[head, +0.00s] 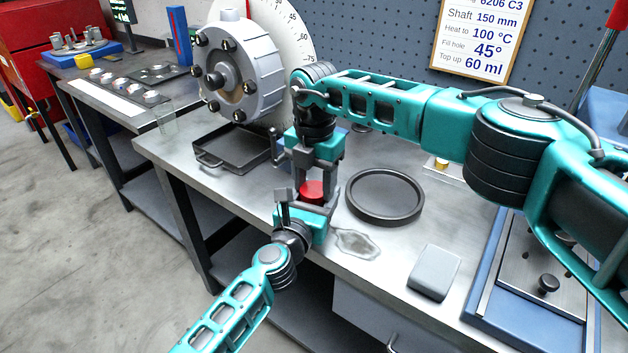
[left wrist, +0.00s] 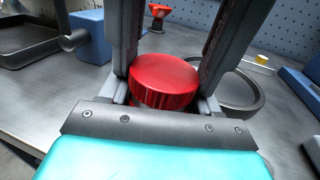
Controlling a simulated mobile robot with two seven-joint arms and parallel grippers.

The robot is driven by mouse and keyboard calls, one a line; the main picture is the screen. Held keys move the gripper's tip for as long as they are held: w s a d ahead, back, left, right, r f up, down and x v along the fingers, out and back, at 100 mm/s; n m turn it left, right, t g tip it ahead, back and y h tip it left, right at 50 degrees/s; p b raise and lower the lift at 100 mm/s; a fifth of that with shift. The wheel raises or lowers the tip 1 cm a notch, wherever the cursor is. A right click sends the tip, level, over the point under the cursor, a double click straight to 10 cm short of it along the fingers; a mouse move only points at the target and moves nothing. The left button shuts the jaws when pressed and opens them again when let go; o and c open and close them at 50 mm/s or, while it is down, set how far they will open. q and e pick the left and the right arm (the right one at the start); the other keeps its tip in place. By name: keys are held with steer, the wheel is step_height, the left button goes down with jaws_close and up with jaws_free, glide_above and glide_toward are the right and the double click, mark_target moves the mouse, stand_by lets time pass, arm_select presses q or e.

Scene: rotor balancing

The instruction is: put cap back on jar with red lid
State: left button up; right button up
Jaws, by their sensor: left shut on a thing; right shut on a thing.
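The red lid (head: 312,190) is level between my two grippers, above the front edge of the bench. It fills the middle of the left wrist view (left wrist: 165,80). My right gripper (head: 313,176) points down from above, shut with its fingers on either side of the red lid. My left gripper (head: 307,200) reaches up from the front and is shut just below the lid. What it holds appears to be the jar, but the jar is hidden by the lid and gripper. I cannot tell whether lid and jar touch.
A round black tray (head: 385,218) lies right of the grippers, near a wet patch (head: 357,243) and a grey block (head: 433,272). A black rectangular pan (head: 213,165) and the large rotor (head: 240,75) are to the left. A blue-edged plate (head: 488,302) is at right.

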mark_target(317, 192)
steer(key=shift+s+d+f, duration=0.1)
steer(key=shift+d+f, duration=0.1)
steer(key=shift+f, duration=0.4)
steer(key=shift+s+d+f, duration=0.1)
steer(key=shift+d+f, duration=0.1)
steer(key=shift+f, duration=0.4)
steer(key=shift+s+a+r, duration=0.15)
stand_by(1.1)
steer(key=shift+s+f, duration=0.15)
steer(key=shift+f, duration=0.45)
stand_by(0.7)
steer(key=o, duration=0.7)
steer(key=shift+o, duration=2.3)
steer(key=r, duration=1.1)
steer(key=shift+w+a, duration=0.25)
steer(key=shift+w, duration=0.1)
